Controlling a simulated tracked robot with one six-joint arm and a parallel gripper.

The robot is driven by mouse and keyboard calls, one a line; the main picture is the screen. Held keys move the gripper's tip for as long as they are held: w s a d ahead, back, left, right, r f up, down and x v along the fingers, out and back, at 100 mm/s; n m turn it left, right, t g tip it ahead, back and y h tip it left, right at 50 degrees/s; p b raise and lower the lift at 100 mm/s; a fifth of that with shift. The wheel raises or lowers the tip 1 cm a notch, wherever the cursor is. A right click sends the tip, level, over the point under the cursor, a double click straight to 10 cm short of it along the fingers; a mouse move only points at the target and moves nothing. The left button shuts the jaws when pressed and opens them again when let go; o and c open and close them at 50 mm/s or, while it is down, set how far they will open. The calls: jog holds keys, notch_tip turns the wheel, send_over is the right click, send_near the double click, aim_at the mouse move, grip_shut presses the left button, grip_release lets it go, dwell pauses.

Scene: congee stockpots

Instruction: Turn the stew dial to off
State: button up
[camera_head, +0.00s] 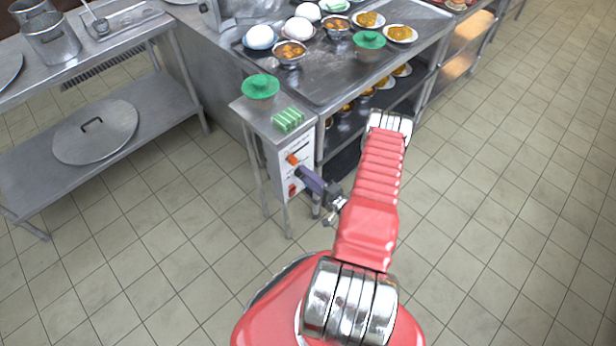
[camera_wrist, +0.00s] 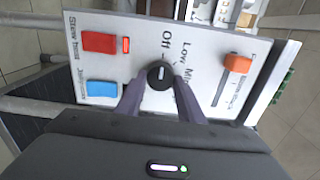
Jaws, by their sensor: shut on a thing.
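The stew dial (camera_wrist: 160,74) is a small round black knob with a short white mark, in the middle of a white control panel (camera_wrist: 215,65) in the wrist view. "Off" and "Low" are printed beside it, with "Mid" partly hidden by a finger. The white mark appears to lie toward the "Off" side, but its exact setting is hard to read. My gripper (camera_wrist: 158,90) is shut on the dial, one dark finger on each side. In the head view, my gripper (camera_head: 302,172) reaches the panel front (camera_head: 282,178), and the dial is hidden behind it.
On the panel are a red switch (camera_wrist: 99,42) labelled "Stew heat", a lit red lamp (camera_wrist: 126,45), a blue switch (camera_wrist: 101,88) and an orange slider (camera_wrist: 238,63). A green lid (camera_head: 260,86) and green sponge-like block (camera_head: 288,120) sit above it. Floor is clear.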

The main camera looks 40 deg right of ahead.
jog(key=shift+a+f, duration=0.2)
jog(key=shift+a, duration=0.05)
jog(key=o, duration=1.1)
jog(key=shift+d+r, duration=0.1)
jog(key=shift+c, duration=0.2)
jog(key=s, duration=1.3)
jog(key=shift+s+d, duration=0.2)
jog(key=shift+s, duration=0.2)
